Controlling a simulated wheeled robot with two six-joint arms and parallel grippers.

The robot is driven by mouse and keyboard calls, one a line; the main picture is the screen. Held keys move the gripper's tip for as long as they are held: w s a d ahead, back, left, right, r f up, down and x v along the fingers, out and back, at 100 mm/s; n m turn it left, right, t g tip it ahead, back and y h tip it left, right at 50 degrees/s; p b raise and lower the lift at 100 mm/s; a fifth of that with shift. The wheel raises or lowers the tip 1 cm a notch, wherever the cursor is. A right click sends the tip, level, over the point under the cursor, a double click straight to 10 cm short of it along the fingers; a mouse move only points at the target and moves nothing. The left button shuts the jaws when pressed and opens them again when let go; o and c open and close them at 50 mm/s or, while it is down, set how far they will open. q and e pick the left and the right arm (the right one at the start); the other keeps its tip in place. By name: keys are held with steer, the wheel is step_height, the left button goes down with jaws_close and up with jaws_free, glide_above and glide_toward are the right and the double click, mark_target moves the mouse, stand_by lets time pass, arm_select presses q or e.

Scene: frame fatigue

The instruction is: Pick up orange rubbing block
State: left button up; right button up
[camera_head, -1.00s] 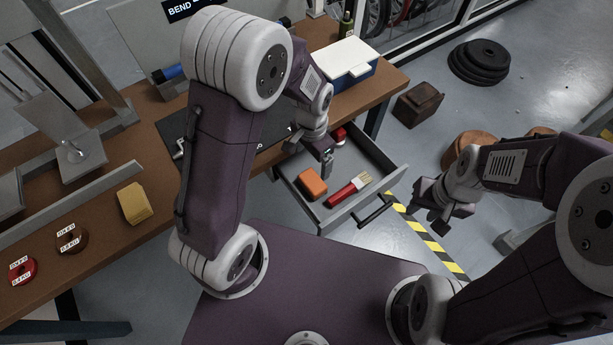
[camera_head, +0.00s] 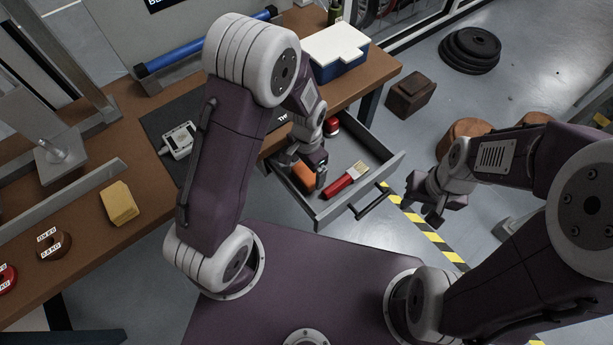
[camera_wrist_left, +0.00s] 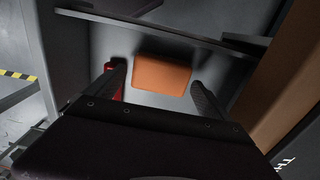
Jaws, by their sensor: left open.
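The orange rubbing block (camera_head: 304,172) lies in the open drawer, partly hidden by my left gripper in the head view. In the left wrist view the orange block (camera_wrist_left: 161,76) shows ahead between the two fingers. My left gripper (camera_head: 317,178) is open and points down into the drawer at the block. In the left wrist view its fingertips (camera_wrist_left: 158,80) are apart, one on each side of the block; I cannot tell whether they touch it. My right gripper (camera_head: 432,212) is outside the drawer to the right, and its jaws are not clear.
The drawer (camera_head: 383,177) also holds a red-handled brush (camera_head: 345,181) right of the block and a red item (camera_head: 332,126) at the back. Its walls stand close around the left gripper. The workbench (camera_head: 140,212) with a yellow block (camera_head: 119,204) lies to the left.

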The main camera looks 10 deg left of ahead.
mark_target(307, 172)
arm_select(q)
step_height(307, 172, down, 4)
steer(key=shift+a+r+b, duration=0.1)
steer(key=shift+r+b, duration=0.05)
steer(key=shift+b, duration=0.2)
steer(key=shift+r, duration=0.1)
steer(key=c, duration=1.3)
steer(key=shift+w+r+p, duration=0.15)
steer(key=shift+r+p, duration=0.75)
steer(key=shift+r, duration=1.15)
steer(key=w+d+r, duration=0.1)
steer(key=d+r, duration=0.1)
steer(key=d, duration=0.1)
steer(key=w+d+r+p, duration=0.1)
steer(key=w+d+r, duration=0.1)
steer(key=d, duration=0.2)
steer(key=w+d+r+p, duration=0.1)
steer(key=w+d+r, duration=0.1)
steer(key=d+r, duration=0.1)
steer(key=shift+d, duration=0.25)
